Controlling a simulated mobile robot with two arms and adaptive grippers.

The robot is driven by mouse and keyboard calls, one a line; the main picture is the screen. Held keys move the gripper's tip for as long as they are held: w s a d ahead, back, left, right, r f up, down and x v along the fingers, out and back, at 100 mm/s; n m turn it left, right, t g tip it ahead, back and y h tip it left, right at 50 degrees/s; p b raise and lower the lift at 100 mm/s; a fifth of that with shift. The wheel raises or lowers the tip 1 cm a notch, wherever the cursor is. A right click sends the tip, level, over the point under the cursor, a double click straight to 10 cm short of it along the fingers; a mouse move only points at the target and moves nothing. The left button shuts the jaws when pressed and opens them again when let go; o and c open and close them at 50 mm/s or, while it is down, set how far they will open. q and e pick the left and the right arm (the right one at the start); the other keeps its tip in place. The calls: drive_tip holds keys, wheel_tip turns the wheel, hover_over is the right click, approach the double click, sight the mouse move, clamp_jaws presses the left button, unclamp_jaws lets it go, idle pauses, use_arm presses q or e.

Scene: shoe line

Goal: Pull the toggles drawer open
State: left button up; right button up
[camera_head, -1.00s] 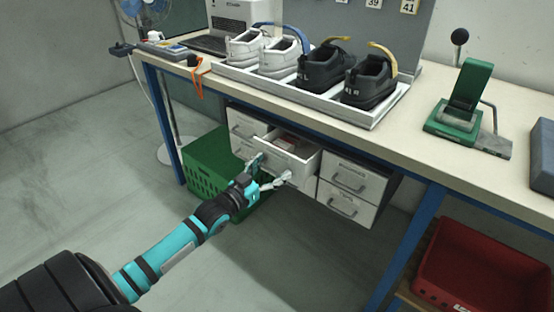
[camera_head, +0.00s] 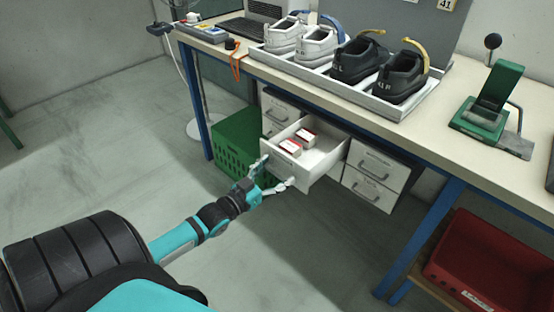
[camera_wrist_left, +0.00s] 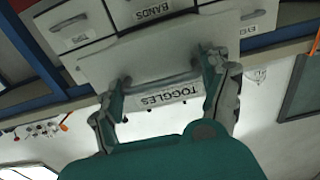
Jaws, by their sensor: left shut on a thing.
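The toggles drawer (camera_head: 318,166) is a white drawer pulled well out from under the bench. Two small red-and-white boxes (camera_head: 297,141) lie inside it, toward its left side. In the left wrist view the drawer front (camera_wrist_left: 120,68) carries a TOGGLES label and a grey bar handle (camera_wrist_left: 160,82). My left gripper (camera_head: 276,174) is at the drawer front, its fingers on either side of the handle; it also shows in the left wrist view (camera_wrist_left: 165,92). The handle is mostly hidden in the head view. My right gripper is not in view.
Closed drawers (camera_head: 370,172) sit right of the open one. A green crate (camera_head: 236,143) stands on the floor to the left. The bench (camera_head: 440,125) carries a shoe tray (camera_head: 385,110) and a green press (camera_head: 490,107). A red bin (camera_head: 475,255) is at lower right. The floor in front is free.

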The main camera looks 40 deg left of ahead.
use_arm(q)
drive_tip(key=shift+w+a+r, duration=0.1)
drive_tip(key=shift+a+r, duration=0.05)
drive_tip(key=shift+a, duration=0.1)
drive_tip(key=o, duration=1.3)
drive_tip(key=shift+o, duration=1.1)
drive_tip(key=s, duration=1.2)
drive_tip(key=shift+a, duration=0.45)
